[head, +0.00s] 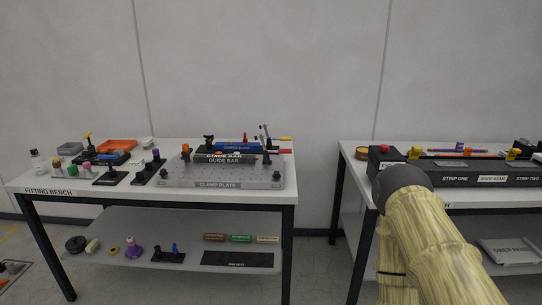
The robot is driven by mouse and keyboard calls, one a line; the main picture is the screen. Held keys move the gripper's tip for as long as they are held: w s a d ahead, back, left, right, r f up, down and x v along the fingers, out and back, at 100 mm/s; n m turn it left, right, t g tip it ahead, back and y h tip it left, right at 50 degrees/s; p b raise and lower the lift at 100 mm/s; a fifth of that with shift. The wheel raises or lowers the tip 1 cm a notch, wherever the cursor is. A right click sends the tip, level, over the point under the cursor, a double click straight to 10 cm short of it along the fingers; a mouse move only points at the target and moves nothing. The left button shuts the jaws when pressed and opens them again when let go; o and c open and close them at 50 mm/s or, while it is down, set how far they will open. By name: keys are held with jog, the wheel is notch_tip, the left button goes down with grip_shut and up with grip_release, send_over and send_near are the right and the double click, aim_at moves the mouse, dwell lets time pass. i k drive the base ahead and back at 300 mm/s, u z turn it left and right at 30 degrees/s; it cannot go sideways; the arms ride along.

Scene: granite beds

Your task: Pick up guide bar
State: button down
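The guide bar (224,161), a dark bar labelled "GUIDE BAR", lies across the grey clamp plate (218,184) on the fitting bench (68,192). Another dark bar with a pale label lies right against or behind it, and I cannot make out the gap. Dark clamp-like posts stand at both ends of the bar. My arm shows at the lower right in a yellowish sleeve with a dark rounded end, far to the right of the guide bar. My gripper itself is not visible.
Behind the bar are a blue block (233,146) and upright levers with yellow and red grips. Black stands and an orange tray (117,146) fill the bench's left side. A second bench (360,163) stands right, with a floor gap between.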

aim_at(198, 158)
jog(key=u, duration=0.8)
jog(key=i, duration=0.7)
jog(key=u, duration=0.75)
jog(key=i, duration=0.7)
jog(key=z, duration=0.6)
jog(key=i, duration=0.5)
jog(key=z, duration=0.45)
